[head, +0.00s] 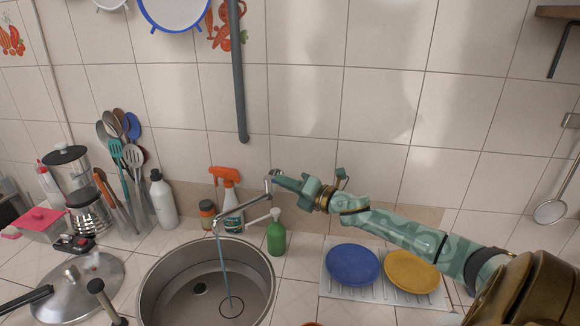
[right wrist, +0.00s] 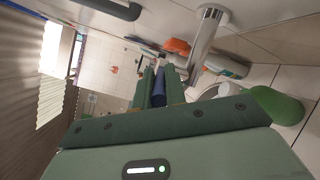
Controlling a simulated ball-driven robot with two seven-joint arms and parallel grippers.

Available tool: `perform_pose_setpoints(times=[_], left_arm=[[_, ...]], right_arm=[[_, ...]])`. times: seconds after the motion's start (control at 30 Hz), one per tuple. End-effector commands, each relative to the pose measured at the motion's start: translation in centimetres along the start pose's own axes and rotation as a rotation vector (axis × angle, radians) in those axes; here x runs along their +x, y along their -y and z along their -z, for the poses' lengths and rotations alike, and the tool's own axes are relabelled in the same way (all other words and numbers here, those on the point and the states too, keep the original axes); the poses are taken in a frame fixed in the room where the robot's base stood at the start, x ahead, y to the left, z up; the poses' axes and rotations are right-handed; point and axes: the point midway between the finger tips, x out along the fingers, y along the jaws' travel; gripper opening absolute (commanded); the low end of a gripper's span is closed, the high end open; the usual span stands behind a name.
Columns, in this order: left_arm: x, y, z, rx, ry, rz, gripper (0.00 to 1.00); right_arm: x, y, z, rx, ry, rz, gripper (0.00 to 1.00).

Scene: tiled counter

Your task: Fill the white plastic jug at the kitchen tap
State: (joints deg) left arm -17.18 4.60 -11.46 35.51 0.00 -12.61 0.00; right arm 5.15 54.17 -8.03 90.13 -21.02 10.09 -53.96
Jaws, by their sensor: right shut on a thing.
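The metal tap (head: 245,202) stands behind the round steel sink (head: 150,285), and a thin stream of water (head: 226,270) runs from its spout into the empty-looking basin. My right gripper (head: 277,181) is at the top of the tap, shut on its handle. In the right wrist view the fingers (right wrist: 160,88) are closed around a dark blue piece, beside the tap's metal body (right wrist: 207,42). The grip itself is small and partly hidden in the head view. I cannot make out a white plastic jug in either view. My left gripper is not in view.
An orange-topped spray bottle (head: 228,195) and a green bottle (head: 276,235) stand close to the tap. A white bottle (head: 162,200) and a utensil holder stand left. A rack with a blue plate (head: 352,265) and a yellow plate (head: 411,271) lies below my right arm. A pan lid (head: 80,285) lies left.

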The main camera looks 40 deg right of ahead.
Motion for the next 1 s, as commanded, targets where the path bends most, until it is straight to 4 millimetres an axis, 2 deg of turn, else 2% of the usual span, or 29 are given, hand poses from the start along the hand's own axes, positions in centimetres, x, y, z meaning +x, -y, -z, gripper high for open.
perform_pose_setpoints(times=[0.03,0.3,0.63,1.0], left_arm=[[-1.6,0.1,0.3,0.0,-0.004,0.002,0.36],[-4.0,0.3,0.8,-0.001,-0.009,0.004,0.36],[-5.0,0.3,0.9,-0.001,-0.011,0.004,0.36],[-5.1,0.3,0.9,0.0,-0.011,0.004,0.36]], right_arm=[[-0.1,-0.8,-0.1,0.006,0.032,0.019,0.0],[0.0,-1.1,1.1,0.005,0.204,0.136,0.0],[0.1,-1.2,1.8,0.001,0.332,0.223,0.0],[0.2,-1.2,2.0,-0.002,0.361,0.245,0.0]])
